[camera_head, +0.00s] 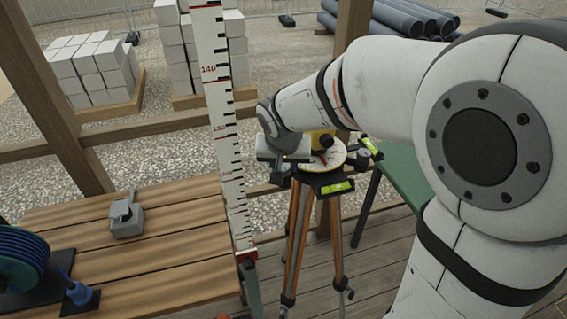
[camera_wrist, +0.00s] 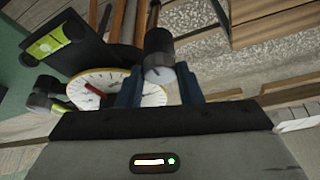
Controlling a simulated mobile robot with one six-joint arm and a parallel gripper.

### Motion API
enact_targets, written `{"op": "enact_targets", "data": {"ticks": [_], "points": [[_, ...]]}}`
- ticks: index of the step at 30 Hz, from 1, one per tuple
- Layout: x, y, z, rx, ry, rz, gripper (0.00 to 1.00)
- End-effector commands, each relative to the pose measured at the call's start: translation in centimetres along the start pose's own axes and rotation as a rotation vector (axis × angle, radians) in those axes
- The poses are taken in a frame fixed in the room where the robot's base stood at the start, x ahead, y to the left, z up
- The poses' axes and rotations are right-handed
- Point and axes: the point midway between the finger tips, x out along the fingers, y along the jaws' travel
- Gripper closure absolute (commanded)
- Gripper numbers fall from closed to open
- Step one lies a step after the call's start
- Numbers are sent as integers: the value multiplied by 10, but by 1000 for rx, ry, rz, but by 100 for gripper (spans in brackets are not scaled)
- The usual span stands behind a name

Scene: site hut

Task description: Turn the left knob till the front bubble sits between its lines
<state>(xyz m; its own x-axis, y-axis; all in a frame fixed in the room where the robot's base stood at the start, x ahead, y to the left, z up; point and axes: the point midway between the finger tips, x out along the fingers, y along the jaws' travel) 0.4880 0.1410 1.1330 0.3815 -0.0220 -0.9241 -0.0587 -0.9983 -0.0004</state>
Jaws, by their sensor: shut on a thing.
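The levelling instrument stands on a tripod (camera_head: 335,235) with wooden legs, with a round white dial (camera_head: 325,160) bearing a red mark. The front vial (camera_head: 337,187) is a yellow-green tube on the near edge; it also shows in the wrist view (camera_wrist: 55,42). Its bubble is too small to place surely against the lines. The left knob (camera_head: 279,178), dark and cylindrical, shows in the wrist view (camera_wrist: 159,45) between the blue fingers. My gripper (camera_wrist: 161,85) is shut on this knob; in the head view my gripper (camera_head: 284,155) partly covers it.
A second vial (camera_head: 370,148) and another knob (camera_wrist: 42,98) sit beside the dial. A tall measuring staff (camera_head: 222,110) stands close left of my gripper. A wooden bench (camera_head: 160,245) holds a grey object (camera_head: 126,217) and a blue reel (camera_head: 22,258). A green table (camera_head: 402,172) is at right.

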Motion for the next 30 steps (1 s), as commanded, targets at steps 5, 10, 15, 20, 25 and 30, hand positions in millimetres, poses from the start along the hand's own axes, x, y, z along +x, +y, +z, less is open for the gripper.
{"op": "enact_targets", "data": {"ticks": [5, 10, 15, 20, 25, 30], "points": [[0, 2, 0, -90, 1, -39, 90], [0, 3, -1, -221, 2, -93, 90], [2, 4, -1, -367, 3, -156, 90], [4, 4, -1, -505, 4, -213, 90], [6, 5, -1, -644, 5, -269, 90], [5, 6, -2, -758, 3, -315, 90]]}}
